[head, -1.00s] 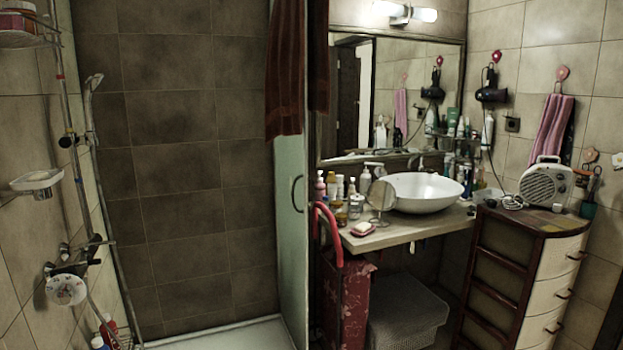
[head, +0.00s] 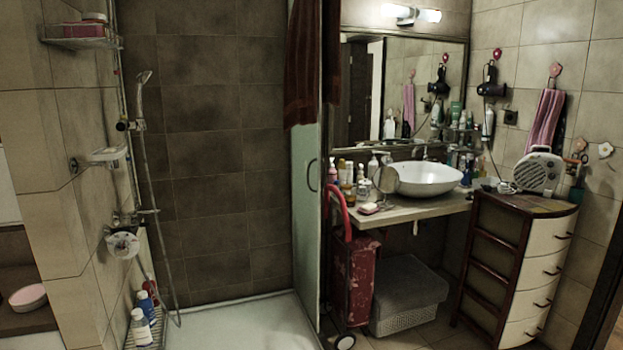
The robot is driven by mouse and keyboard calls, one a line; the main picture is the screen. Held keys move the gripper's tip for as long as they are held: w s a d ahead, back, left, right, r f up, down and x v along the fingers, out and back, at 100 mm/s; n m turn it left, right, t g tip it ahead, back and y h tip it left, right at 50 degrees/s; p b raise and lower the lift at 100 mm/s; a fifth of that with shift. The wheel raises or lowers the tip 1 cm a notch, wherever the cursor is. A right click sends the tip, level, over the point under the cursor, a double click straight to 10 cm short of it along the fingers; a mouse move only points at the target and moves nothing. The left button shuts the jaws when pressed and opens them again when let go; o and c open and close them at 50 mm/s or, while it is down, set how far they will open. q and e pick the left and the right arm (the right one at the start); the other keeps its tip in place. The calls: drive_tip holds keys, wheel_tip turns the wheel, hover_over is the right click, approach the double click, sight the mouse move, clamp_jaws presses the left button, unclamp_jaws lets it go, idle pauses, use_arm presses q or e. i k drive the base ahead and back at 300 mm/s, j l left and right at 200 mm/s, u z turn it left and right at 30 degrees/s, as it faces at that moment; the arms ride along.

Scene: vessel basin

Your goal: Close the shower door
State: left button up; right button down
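The shower door (head: 306,205) is a frosted glass panel seen at a steep angle on the right side of the shower. It has a dark curved handle (head: 312,175) and a dark red towel (head: 303,75) hangs over its top. The shower opening in front of me is clear, and the tiled back wall and white shower tray (head: 245,325) show through it. The door stands open. Neither of my grippers is in view.
A red trolley bag (head: 362,280) stands just right of the door, beside a grey basket (head: 408,298). A counter with a white basin (head: 428,178) and a drawer cabinet (head: 520,265) are further right. Bottles (head: 143,325) stand at the shower's lower left.

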sight(306, 160)
drive_tip(key=u, duration=1.4)
drive_tip(key=l+u, duration=0.15)
drive_tip(key=l, duration=0.25)
drive_tip(key=i+l+u, duration=0.1)
drive_tip(key=l, duration=0.3)
drive_tip(key=i+l, duration=0.1)
drive_tip(key=l, duration=1.15)
drive_tip(key=i+l, duration=0.15)
drive_tip(key=l, duration=0.45)
drive_tip(key=i+l, duration=0.1)
drive_tip(key=l, duration=0.55)
drive_tip(key=i+l, duration=0.1)
drive_tip(key=l, duration=1.15)
drive_tip(key=i, duration=0.1)
